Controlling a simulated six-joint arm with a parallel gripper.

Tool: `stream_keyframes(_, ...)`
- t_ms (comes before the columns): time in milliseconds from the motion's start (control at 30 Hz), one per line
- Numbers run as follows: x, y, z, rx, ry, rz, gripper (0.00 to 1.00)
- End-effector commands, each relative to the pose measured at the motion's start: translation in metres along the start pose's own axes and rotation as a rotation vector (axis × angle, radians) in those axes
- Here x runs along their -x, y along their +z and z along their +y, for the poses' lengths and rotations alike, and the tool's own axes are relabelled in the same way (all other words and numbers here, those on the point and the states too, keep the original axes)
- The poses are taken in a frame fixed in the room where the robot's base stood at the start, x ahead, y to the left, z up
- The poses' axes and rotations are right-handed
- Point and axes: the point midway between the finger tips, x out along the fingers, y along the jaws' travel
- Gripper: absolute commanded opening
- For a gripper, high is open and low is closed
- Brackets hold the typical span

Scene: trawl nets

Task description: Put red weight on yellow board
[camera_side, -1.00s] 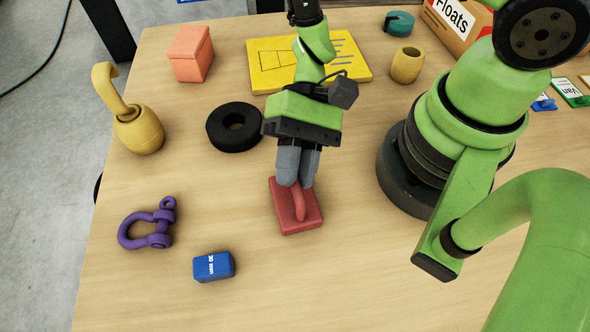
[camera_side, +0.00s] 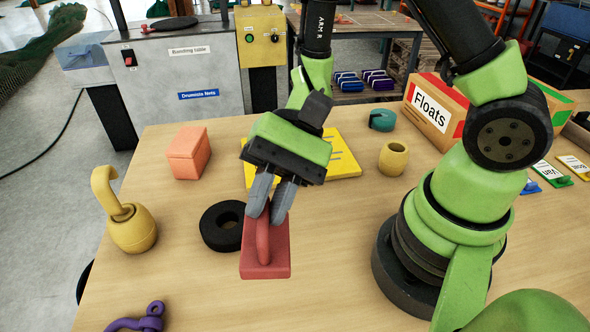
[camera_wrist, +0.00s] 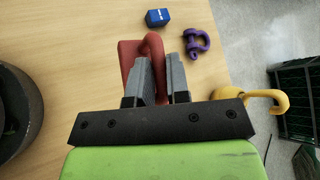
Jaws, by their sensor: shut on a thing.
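The red weight (camera_side: 265,264) is a flat square block with a curved handle on top. My gripper (camera_side: 270,205) is shut on its handle, and the weight hangs tilted in front of the black ring. In the wrist view the red weight (camera_wrist: 130,68) shows at the fingertips of my gripper (camera_wrist: 160,70). The yellow board (camera_side: 344,160) lies flat on the table behind my gripper, which hides much of it. Dark marks show on its right part.
A black ring (camera_side: 210,238) lies just left of the weight. A salmon box (camera_side: 188,155), a yellow hook weight (camera_side: 133,232), a purple shackle (camera_side: 150,320) and a yellow cup (camera_side: 393,157) stand around. A blue block (camera_wrist: 157,17) shows in the wrist view. A Floats box (camera_side: 432,108) stands at the back.

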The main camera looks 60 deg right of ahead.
Motion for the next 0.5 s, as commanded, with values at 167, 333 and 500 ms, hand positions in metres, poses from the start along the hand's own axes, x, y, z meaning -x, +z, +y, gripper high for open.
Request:
stream_keyframes(167,0.044,-0.044,-0.017,-0.163,-0.207,0.182,0.0)
stream_keyframes(333,0.102,-0.087,-0.021,-0.343,-0.43,0.365,0.0)
stream_keyframes(500,0.169,-0.12,-0.009,-0.525,-0.661,0.534,0.0)
